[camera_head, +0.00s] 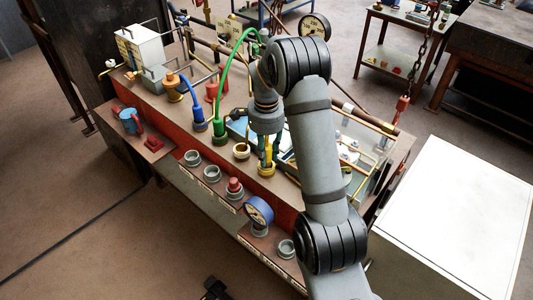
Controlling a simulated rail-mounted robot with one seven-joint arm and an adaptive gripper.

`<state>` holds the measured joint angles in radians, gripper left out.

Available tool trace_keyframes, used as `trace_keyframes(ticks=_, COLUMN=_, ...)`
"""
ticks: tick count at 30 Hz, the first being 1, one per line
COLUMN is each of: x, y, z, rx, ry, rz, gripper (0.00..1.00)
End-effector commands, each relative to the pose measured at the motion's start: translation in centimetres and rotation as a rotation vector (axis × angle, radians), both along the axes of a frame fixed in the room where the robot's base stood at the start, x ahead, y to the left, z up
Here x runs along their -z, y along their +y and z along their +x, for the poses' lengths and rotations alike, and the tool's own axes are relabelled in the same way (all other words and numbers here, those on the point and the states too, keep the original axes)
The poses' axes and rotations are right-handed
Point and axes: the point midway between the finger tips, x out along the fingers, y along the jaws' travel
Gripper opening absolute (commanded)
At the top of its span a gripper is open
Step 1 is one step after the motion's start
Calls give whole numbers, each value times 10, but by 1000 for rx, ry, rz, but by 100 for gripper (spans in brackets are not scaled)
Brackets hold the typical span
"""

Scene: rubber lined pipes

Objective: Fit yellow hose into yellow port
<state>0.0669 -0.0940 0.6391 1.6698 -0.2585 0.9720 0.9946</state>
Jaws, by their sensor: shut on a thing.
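My gripper (267,154) points down over the bench's front ledge, its fingers shut on the yellow hose (268,158). Only a short yellow length shows between and below the fingers; my wrist and arm hide the rest. A yellow ring-shaped port (266,171) is directly below the fingertips. The hose's lower end is at or just above this port; I cannot tell whether it is inside. To the left, a blue hose (187,87) runs down to a blue port (199,126). A green hose (223,65) arcs down to a green port (220,139).
A tan cup-like fitting (241,151) stands just left of the yellow port. Grey ring sockets (212,174), a red-capped one (235,188) and a blue gauge (259,212) line the lower shelf. A white cabinet (455,220) is at right. Clear trays (355,155) lie behind my arm.

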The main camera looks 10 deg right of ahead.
Motion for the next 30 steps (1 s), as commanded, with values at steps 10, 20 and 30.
trace_keyframes(ticks=10, x=10, y=0, z=0, rx=0, ry=-1, rz=0, gripper=0)
trace_keyframes(ticks=20, x=18, y=0, z=0, rx=0, ry=-1, rz=0, gripper=0)
trace_keyframes(ticks=30, x=20, y=0, z=0, rx=0, ry=-1, rz=0, gripper=37)
